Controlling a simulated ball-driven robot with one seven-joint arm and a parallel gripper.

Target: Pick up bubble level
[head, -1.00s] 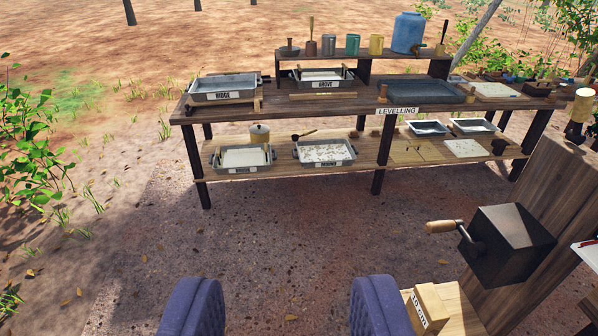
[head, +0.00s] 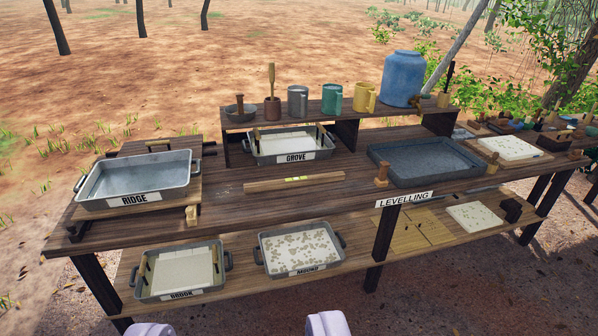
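The bubble level (head: 294,182) is a slim light-wood bar with a small yellow-green vial at its middle. It lies flat on the bench top, in front of the GROVE tray (head: 290,158) and between the RIDGE tray and the grey basin. My gripper (head: 239,328) shows only as two pale fingertips at the bottom edge of the head view. They are wide apart with nothing seen between them. They are low in the picture, apart from the level.
The RIDGE tray (head: 133,197) stands left on a wooden stand; the grey basin (head: 425,163) is to the right. Behind, a raised shelf (head: 322,112) holds mugs and a blue jug (head: 402,79). Bench top before the level is clear.

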